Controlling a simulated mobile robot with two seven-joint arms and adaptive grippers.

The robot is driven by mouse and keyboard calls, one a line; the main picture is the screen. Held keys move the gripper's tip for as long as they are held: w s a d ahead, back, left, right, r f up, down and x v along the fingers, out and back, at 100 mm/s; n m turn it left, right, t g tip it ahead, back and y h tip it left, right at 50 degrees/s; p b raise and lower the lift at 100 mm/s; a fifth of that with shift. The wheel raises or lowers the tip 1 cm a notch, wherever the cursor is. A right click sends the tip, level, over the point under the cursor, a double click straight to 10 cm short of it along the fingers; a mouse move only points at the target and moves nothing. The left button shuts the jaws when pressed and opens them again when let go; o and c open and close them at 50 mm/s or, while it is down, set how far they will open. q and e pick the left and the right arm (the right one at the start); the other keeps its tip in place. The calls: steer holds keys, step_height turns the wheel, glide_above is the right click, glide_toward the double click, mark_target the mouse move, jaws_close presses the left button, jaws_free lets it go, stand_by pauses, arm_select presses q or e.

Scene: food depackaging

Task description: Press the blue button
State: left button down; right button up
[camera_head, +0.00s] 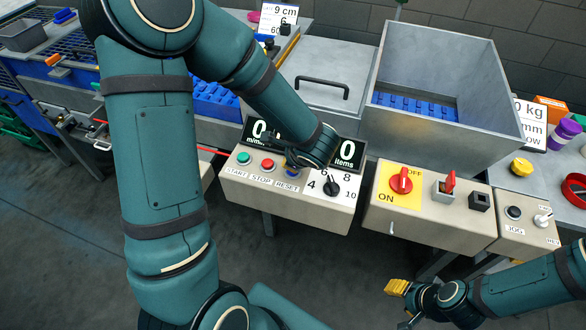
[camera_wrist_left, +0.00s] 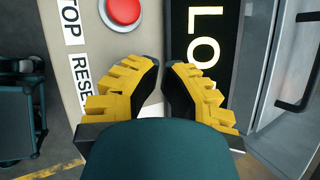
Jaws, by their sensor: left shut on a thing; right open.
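The control box (camera_head: 232,187) carries a green button (camera_head: 243,158), a red button (camera_head: 267,164) and, above the RESET label, a button mostly hidden by my left gripper. The red button also shows at the top of the left wrist view (camera_wrist_left: 123,10). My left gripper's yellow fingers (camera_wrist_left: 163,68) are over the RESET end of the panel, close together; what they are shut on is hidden. In the head view its wrist hides the fingers. I cannot tell whether they touch the button. My right gripper (camera_head: 402,303) is open and empty, low at the right, away from the panel.
A black dial (camera_head: 332,188) sits right of RESET, below a display (camera_head: 348,152). A second box holds a red rotary switch (camera_head: 401,182) and a red toggle (camera_head: 450,181). A grey bin (camera_head: 490,100) stands behind. The floor in front is clear.

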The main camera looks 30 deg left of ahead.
arm_select(q)
steer(key=shift+f+b, duration=0.55)
steer(key=shift+b, duration=0.15)
stand_by(0.7)
steer(key=shift+r, duration=0.15)
steer(key=shift+r+p, duration=0.55)
steer(key=shift+r, duration=0.25)
steer(key=shift+r, duration=0.15)
steer(key=shift+r+p, duration=1.65)
steer(key=shift+r, duration=0.7)
